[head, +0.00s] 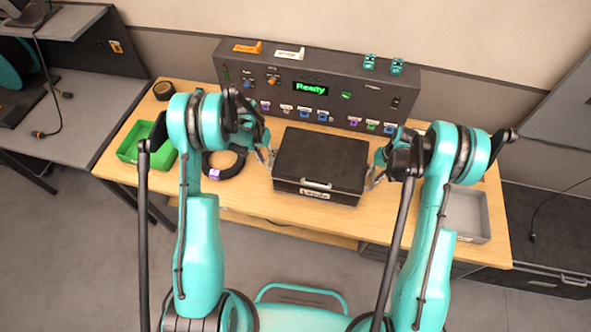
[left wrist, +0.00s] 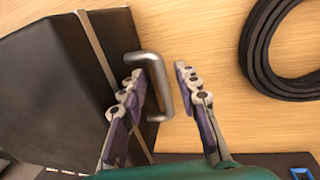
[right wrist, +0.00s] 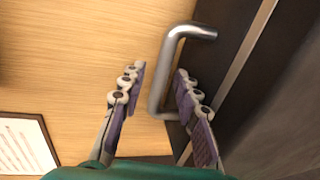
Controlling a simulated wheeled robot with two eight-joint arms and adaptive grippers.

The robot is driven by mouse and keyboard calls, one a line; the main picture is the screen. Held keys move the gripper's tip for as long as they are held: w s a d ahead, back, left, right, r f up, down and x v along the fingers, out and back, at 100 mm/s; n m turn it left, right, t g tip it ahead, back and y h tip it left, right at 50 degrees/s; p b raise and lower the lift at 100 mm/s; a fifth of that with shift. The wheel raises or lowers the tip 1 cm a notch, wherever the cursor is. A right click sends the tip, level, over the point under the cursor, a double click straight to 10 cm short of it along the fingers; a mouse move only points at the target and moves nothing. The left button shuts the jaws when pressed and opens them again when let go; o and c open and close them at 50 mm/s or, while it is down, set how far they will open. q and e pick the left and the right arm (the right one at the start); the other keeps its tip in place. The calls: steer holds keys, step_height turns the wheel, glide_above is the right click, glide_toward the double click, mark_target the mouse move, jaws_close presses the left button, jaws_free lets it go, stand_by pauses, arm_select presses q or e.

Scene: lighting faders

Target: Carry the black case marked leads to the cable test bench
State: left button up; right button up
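The black case (head: 322,160) sits closed on a wooden bench (head: 258,208), its label (head: 314,194) reading "Leads" below a front handle. My left gripper (head: 268,155) is at its left side. In the left wrist view, the open fingers (left wrist: 158,72) stand on either side of the metal side handle (left wrist: 158,100), with gaps visible. My right gripper (head: 377,172) is at the case's right side. In the right wrist view, its open fingers (right wrist: 160,72) straddle the other side handle (right wrist: 163,75), which is close to the right finger. Whether that finger touches it I cannot tell.
A dark test unit (head: 345,92) with a green "Ready" display stands behind the case. A coiled black cable (head: 238,163) and green bin (head: 135,147) lie left. A grey tray (head: 468,213) stands right. A grey desk (head: 80,110) is at far left.

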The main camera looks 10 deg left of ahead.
steer(key=shift+r, duration=0.1)
arm_select(q)
steer(key=r, duration=0.2)
steer(key=a+r, duration=0.1)
steer(key=r, duration=0.2)
arm_select(e)
step_height(320, 180, up, 12)
steer(key=d, duration=0.2)
steer(key=shift+s+d+f, duration=0.1)
steer(key=shift+f, duration=0.1)
